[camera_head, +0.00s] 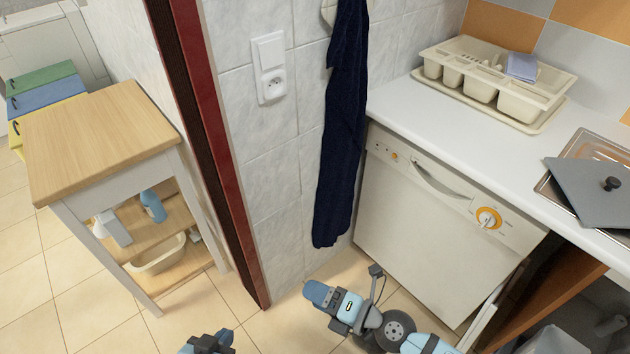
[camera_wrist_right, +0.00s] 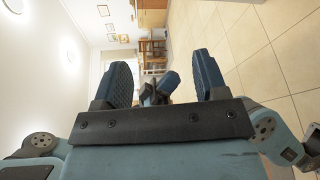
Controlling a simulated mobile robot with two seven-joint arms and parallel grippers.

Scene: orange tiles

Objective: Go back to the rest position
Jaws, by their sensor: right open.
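My right gripper (camera_head: 322,296) is low in the head view, in front of the dishwasher and above the tiled floor, pointing left. In the right wrist view its two dark ridged fingers (camera_wrist_right: 162,75) stand wide apart with nothing held between them. A dark blue-grey shape beyond the fingers may be part of my other arm. My left gripper (camera_head: 207,343) shows only as a small dark and blue piece at the bottom edge of the head view. Its fingers cannot be made out. Both grippers are apart from the furniture.
A white dishwasher (camera_head: 432,232) stands under a white counter (camera_head: 460,135) with a dish rack (camera_head: 488,84) and a sink (camera_head: 561,196). A wooden-topped cart (camera_head: 100,128) stands left. A dark towel (camera_head: 340,150) hangs on the wall. Floor at lower left is clear.

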